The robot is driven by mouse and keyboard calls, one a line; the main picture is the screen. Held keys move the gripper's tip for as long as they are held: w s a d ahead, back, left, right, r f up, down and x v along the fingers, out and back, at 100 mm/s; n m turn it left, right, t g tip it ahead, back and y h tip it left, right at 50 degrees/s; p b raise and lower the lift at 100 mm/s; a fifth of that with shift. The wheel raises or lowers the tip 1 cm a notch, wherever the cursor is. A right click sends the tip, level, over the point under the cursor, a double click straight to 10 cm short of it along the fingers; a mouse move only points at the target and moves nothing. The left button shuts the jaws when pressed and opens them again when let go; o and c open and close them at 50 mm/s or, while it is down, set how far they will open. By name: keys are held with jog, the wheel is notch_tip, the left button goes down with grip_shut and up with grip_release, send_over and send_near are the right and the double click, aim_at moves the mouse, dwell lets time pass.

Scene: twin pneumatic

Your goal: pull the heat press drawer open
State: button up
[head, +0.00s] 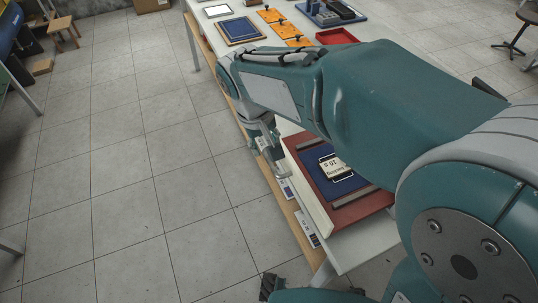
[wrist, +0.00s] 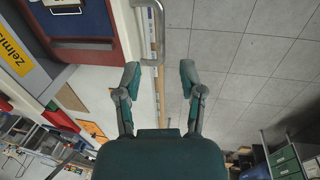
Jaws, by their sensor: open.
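The heat press drawer has a pale front panel (head: 308,188) along the table's left edge. Behind it lies a red-brown bed (head: 358,212) with a blue pad (head: 350,185) and a white printed card (head: 334,166). In the wrist view, a silver bar handle (wrist: 161,30) stands out from the drawer front. My gripper (head: 272,157) is beside the drawer front. In the wrist view, my gripper (wrist: 159,75) is open and empty. The handle's near end lies between the fingertips in the picture, closer to the left one; I cannot tell whether they touch.
The white table (head: 213,32) holds a blue board (head: 240,30), orange plates (head: 283,29) and a red tray (head: 337,36). The tiled floor (head: 150,150) left of the table is clear. My arm covers part of the table. A small stool (head: 62,30) stands far left.

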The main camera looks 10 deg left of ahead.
jog(key=r, duration=0.4)
jog(key=shift+s+a, duration=0.2)
jog(key=shift+a, duration=0.1)
jog(key=s+d+r+m+t, duration=0.1)
jog(key=s+d, duration=0.4)
jog(key=d, duration=0.7)
jog(key=s+d+r+m+t+y, duration=0.1)
jog(key=s+d+m+t, duration=0.2)
jog(key=d, duration=0.9)
jog(key=s+m, duration=0.2)
jog(key=m, duration=0.1)
jog(key=shift+s+d+y, duration=0.2)
jog(key=shift+s+y, duration=0.1)
jog(key=shift+s, duration=0.1)
